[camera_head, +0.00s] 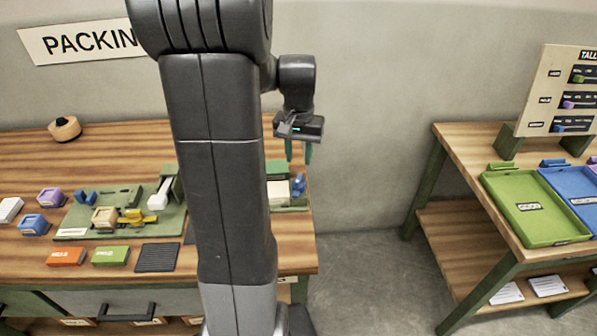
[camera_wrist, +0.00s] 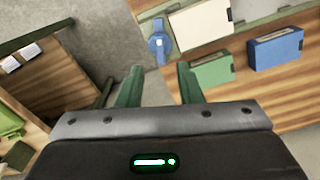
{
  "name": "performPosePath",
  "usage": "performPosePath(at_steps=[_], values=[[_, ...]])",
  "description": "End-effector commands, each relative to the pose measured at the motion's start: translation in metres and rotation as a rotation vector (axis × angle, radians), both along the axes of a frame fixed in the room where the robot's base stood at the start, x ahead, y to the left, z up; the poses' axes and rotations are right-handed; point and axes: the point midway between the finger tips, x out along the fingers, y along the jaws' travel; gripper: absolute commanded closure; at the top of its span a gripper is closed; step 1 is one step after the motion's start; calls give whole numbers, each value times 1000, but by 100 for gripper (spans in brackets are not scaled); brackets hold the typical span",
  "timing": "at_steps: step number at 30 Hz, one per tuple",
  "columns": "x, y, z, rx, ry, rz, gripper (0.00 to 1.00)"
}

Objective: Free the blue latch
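A blue latch-like piece (camera_head: 298,186) sits at the right end of the packing table, beside a pale block (camera_head: 278,192) on a green base. In the wrist view the blue piece (camera_wrist: 159,42) shows upper middle, left of the pale block (camera_wrist: 200,25), with a rounded middle and a narrow end. I cannot tell whether it is fastened. My gripper (camera_head: 298,153) hangs above it, its two green fingers apart and nothing between them. In the wrist view my gripper (camera_wrist: 160,80) is open, with the blue piece beyond the fingertips.
A green box (camera_wrist: 213,70) and a blue box (camera_wrist: 275,48) lie near the pale block. Bare floor lies between the tables; the right table carries green (camera_head: 508,222) and blue trays. My arm hides the packing table's middle.

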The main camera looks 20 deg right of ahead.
Motion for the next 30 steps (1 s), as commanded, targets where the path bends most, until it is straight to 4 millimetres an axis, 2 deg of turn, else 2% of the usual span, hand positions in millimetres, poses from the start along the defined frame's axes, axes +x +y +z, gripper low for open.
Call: performPosePath(at_steps=[3, 9, 15, 23, 28, 30], values=[[-1, 1, -26, 2, 6, 0, 67], [-1, 0, -56, 1, 3, 1, 67], [0, 0, -69, 0, 0, 1, 67], [0, 0, -70, -1, -1, 1, 67], [0, 0, -70, -1, -1, 1, 99], [0, 0, -70, -1, -1, 1, 100]])
